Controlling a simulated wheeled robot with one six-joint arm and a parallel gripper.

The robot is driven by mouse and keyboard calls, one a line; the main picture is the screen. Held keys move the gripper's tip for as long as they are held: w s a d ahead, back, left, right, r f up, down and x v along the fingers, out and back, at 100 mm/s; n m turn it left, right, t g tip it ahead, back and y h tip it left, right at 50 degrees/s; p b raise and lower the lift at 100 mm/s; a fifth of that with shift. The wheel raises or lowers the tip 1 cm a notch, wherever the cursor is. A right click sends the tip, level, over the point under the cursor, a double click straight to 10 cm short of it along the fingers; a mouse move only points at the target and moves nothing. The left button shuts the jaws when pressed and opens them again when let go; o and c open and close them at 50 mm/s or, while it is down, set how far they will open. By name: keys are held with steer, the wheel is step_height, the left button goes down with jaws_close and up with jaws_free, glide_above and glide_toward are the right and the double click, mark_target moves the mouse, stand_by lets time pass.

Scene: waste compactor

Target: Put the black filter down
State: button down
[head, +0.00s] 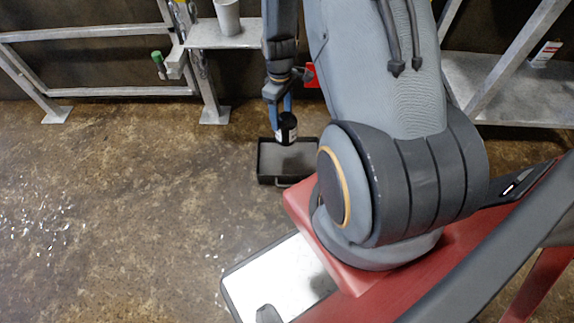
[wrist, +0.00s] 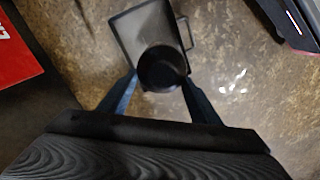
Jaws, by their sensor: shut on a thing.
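The black filter (head: 287,128) is a short dark cylinder with a pale patch on its side. My gripper (head: 282,122) is shut on it and points down, with a blue finger visible in the head view. In the wrist view the filter (wrist: 162,68) shows its round dark end between the two blue fingers (wrist: 160,92). It appears above or in front of the near edge of a grey tray (head: 268,180) with a handle. The tray also shows in the wrist view (wrist: 133,32). I cannot tell the exact height of the filter over the tray.
A metal frame with a small shelf (head: 222,40) carries a grey cup (head: 228,17) and a green-capped bottle (head: 158,62). A red box edge (wrist: 15,55) shows at the left of the wrist view. The concrete floor (head: 120,200) left of the tray is clear.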

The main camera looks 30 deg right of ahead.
steer(key=shift+n, duration=0.3)
steer(key=f+b, duration=0.1)
steer(key=d+f+b, duration=0.1)
steer(key=f, duration=0.1)
steer(key=f+b, duration=0.1)
steer(key=f, duration=0.1)
steer(key=shift+w+d+f, duration=0.15)
steer(key=shift+w+d, duration=0.05)
steer(key=shift+w, duration=0.15)
step_height(320, 180, down, 9)
steer(key=b, duration=0.4)
steer(key=shift+f, duration=0.3)
steer(key=c, duration=0.6)
jaws_free()
